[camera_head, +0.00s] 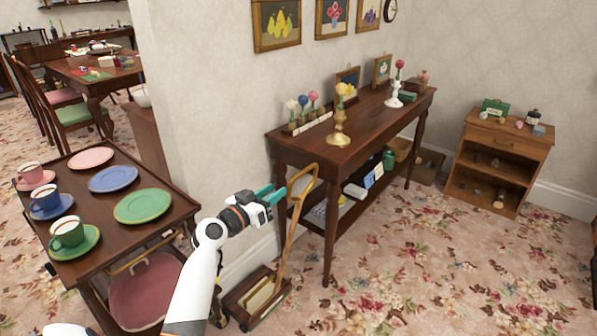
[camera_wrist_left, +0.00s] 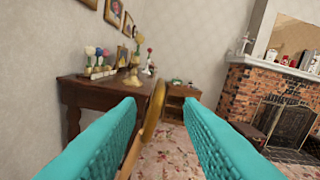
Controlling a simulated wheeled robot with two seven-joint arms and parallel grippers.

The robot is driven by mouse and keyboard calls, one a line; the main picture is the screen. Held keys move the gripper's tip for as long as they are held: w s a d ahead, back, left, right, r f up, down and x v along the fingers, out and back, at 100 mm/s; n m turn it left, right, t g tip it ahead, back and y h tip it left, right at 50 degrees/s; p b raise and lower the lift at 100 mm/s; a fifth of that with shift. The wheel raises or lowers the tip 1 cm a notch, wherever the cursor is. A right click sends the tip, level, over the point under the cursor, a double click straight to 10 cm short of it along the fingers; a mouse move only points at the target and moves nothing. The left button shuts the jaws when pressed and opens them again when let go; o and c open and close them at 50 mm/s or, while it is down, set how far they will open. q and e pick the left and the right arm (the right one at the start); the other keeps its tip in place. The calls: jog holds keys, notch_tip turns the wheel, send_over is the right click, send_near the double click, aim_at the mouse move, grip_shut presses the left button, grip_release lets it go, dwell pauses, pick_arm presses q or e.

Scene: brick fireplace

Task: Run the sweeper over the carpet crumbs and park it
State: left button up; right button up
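The carpet sweeper stands by the wall. Its dark wooden head (camera_head: 257,298) rests on the floor, and its long wooden handle (camera_head: 289,232) leans up to a loop at the top. My left gripper (camera_head: 277,193) is beside the upper handle. In the left wrist view its two teal fingers (camera_wrist_left: 160,105) are apart, and the handle's looped top (camera_wrist_left: 153,110) shows between them, nearer the left finger. I cannot tell whether it touches. The floral carpet (camera_head: 440,270) has small dark specks at the bottom middle, possibly crumbs. My right gripper is not in view.
A trolley (camera_head: 125,225) with plates and cups stands left of my left arm. A console table (camera_head: 375,120) with vases is just behind the sweeper. A small cabinet (camera_head: 500,150) stands at the back right. The carpet at right is open. A brick fireplace (camera_wrist_left: 260,90) shows in the wrist view.

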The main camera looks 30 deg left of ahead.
aim_at(297, 177)
pick_arm(q)
jog(key=w, duration=0.6)
jog(key=w+d, duration=0.1)
jog(key=w, duration=0.3)
jog(key=shift+w, duration=0.1)
jog(key=shift+f, duration=0.1)
grip_shut()
